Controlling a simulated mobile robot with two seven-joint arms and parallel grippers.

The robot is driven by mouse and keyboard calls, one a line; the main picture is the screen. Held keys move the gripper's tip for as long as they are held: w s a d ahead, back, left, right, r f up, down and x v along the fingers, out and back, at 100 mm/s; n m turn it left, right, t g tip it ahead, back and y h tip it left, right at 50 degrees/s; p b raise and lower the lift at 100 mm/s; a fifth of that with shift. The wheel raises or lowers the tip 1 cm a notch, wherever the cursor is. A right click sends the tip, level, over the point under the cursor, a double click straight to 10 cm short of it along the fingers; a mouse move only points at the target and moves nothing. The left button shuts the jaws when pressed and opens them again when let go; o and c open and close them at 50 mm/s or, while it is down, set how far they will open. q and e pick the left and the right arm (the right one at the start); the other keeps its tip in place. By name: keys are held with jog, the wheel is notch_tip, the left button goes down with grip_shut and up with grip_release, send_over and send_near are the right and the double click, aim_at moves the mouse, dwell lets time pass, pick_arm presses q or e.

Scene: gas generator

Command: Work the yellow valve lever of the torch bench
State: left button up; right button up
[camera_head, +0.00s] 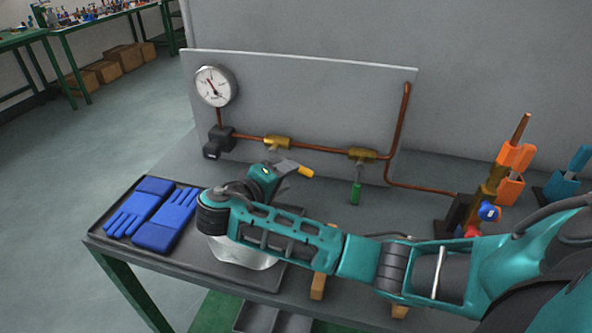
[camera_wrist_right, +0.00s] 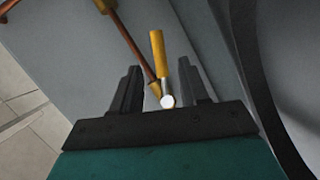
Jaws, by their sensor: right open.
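The yellow valve lever (camera_head: 305,172) sticks out to the right past my right gripper (camera_head: 283,167) in the head view, below the copper pipe. In the right wrist view the yellow lever (camera_wrist_right: 158,55) with its pale metal end lies between the two dark fingers of my right gripper (camera_wrist_right: 160,85). The gripper is open, with a gap on both sides of the lever. A brass valve body (camera_head: 277,142) sits on the pipe just behind. My left gripper is not in view.
A pressure gauge (camera_head: 215,86) and a second valve with a green lever (camera_head: 356,192) are on the panel piping. Blue gloves (camera_head: 165,220) lie on a dark tray at the left. A torch stand (camera_head: 485,195) with orange handles is at the right.

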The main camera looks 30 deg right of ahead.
jog(key=v, duration=0.6)
jog(key=shift+a, duration=0.15)
jog(key=shift+c, duration=0.3)
